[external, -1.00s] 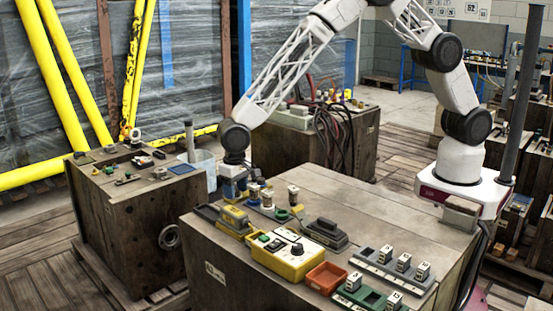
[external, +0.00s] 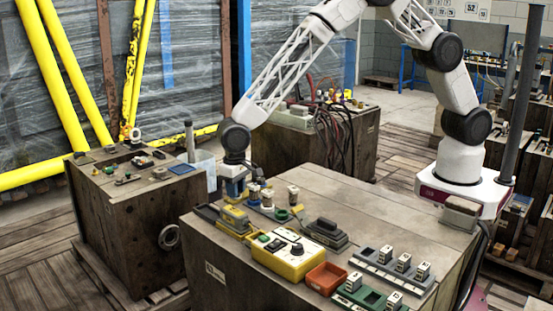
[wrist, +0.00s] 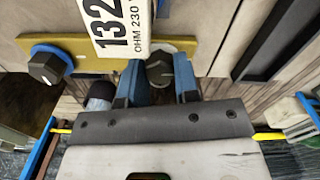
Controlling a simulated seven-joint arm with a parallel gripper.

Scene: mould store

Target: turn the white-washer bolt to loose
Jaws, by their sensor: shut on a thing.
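The white-washer bolt (wrist: 160,71) has a dark head and sits at the end of a yellow plate in the wrist view. A little of a pale rim shows around it. My gripper (wrist: 158,82) has its two blue fingers on either side of the head, shut on it. In the external view my gripper (external: 235,190) is low at the far left end of the large wooden crate, and the bolt cannot be made out there. A second dark bolt (wrist: 47,66) with a blue washer sits at the plate's left end. A white label reading 132 (wrist: 117,25) lies between the bolts.
Close to my gripper on the large crate (external: 345,195) stand a yellow control box (external: 285,262), a dark block (external: 326,232) and several small posts. An orange tray (external: 326,278) is nearer the front. The crate's back right top is mostly clear.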

